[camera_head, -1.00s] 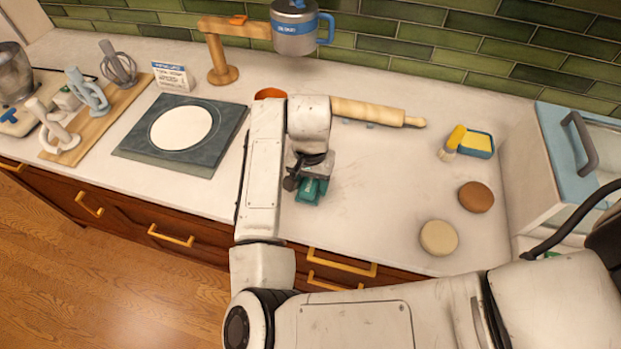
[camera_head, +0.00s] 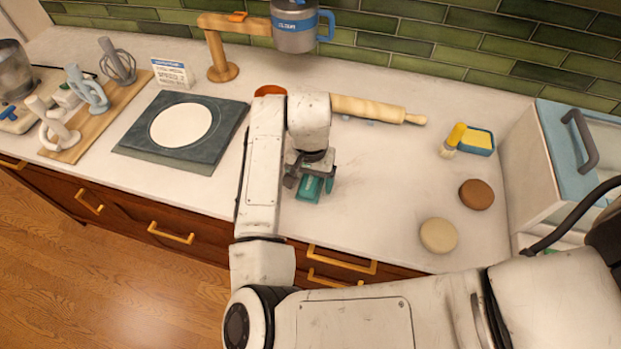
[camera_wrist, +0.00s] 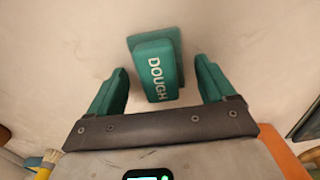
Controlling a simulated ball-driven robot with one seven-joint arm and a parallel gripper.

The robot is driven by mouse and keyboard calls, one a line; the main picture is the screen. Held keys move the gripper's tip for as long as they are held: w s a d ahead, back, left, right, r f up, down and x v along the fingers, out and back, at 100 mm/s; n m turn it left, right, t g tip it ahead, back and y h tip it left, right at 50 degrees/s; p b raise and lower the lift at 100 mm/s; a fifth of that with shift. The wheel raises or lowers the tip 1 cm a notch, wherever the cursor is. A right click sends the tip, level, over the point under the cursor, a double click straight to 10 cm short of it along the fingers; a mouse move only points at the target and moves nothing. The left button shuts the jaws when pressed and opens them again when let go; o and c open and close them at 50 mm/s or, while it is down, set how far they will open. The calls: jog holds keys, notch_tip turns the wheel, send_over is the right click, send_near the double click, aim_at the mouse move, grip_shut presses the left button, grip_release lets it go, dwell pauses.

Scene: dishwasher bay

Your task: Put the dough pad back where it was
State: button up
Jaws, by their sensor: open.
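The dough pad is a teal block marked DOUGH (camera_wrist: 157,70). In the head view, the teal block (camera_head: 309,190) shows low at the counter, under my gripper. My gripper (camera_wrist: 160,76) is open, with one teal finger on each side of the block. Gaps of pale counter show between the block and both fingers. In the head view my gripper (camera_head: 310,182) points down over the counter's front half, and my arm hides part of the counter to its left.
A dark slate board (camera_head: 140,151) with a white disc lies left. A rolling pin (camera_head: 368,109) and orange bowl (camera_head: 270,90) lie behind. Tan (camera_head: 438,236) and brown (camera_head: 476,195) rounds, a brush (camera_head: 453,139) and a sponge tray (camera_head: 477,141) are right. The counter between is clear.

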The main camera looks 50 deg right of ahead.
aim_at(311, 180)
notch_tip(311, 180, up, 12)
jog(key=b, duration=0.1)
jog(key=shift+s+f, duration=0.1)
jog(key=shift+f, duration=0.05)
dwell(0.7)
